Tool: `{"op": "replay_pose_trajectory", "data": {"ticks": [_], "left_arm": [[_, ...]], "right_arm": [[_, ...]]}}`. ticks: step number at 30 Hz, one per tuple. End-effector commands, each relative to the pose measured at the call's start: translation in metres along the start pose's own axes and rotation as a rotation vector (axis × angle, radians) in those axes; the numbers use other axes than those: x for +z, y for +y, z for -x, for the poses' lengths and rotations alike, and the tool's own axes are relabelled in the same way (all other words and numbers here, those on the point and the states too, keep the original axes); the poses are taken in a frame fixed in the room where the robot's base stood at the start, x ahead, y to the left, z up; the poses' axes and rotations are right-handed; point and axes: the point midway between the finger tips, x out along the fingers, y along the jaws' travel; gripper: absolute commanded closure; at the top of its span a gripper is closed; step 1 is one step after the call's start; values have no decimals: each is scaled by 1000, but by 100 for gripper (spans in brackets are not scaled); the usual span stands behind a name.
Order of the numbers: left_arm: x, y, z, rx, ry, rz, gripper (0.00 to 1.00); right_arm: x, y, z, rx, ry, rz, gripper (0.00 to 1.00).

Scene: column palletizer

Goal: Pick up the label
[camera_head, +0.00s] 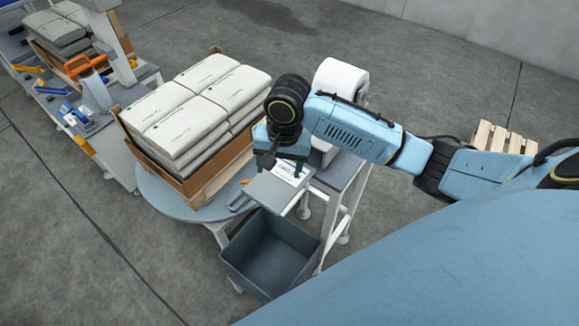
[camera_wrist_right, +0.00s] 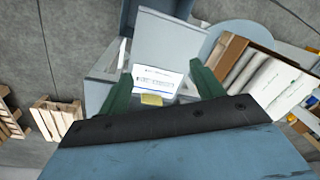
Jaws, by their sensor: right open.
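The label (camera_wrist_right: 157,78) is a white printed sheet on a small light-grey shelf plate. In the wrist view it lies between and beyond the two green fingers of my right gripper (camera_wrist_right: 163,85), which is open. In the head view the label (camera_head: 288,171) shows partly beneath my right gripper (camera_head: 279,170), on the plate (camera_head: 268,189). I see no contact between fingers and label. My left gripper is not in view.
A grey open bin (camera_head: 268,255) stands below the plate. A white roll (camera_head: 341,79) is behind my right gripper. A cardboard-sided pallet (camera_head: 200,185) with stacked bags (camera_head: 195,105) sits on a round table to the left. A wooden pallet (camera_head: 497,138) lies at right.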

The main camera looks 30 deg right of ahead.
Motion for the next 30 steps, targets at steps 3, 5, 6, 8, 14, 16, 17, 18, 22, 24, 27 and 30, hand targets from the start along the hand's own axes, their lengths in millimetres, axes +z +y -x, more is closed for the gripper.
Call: {"op": "replay_pose_trajectory", "data": {"ticks": [3,5,6,8,14,16,17,18,22,24,27,30], "left_arm": [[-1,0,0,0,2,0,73],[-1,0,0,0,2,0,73],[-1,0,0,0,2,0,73],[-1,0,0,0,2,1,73],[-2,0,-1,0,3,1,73],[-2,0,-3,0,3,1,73],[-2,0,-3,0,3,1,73],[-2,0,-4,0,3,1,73],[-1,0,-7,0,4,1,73],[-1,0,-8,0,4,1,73],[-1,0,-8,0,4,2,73],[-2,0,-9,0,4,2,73]], "right_arm": [[-46,8,30,58,16,-223,34],[-61,12,42,78,20,-320,34],[-70,15,50,88,22,-375,34],[-79,18,58,99,23,-444,34],[-91,24,61,114,21,-542,34],[-90,26,49,115,21,-545,34],[-90,27,44,116,21,-544,34],[-90,27,35,114,21,-543,34],[-90,30,10,113,21,-541,34],[-90,30,0,112,21,-541,34],[-90,31,-8,111,23,-541,34],[-90,32,-13,110,23,-540,34]]}}
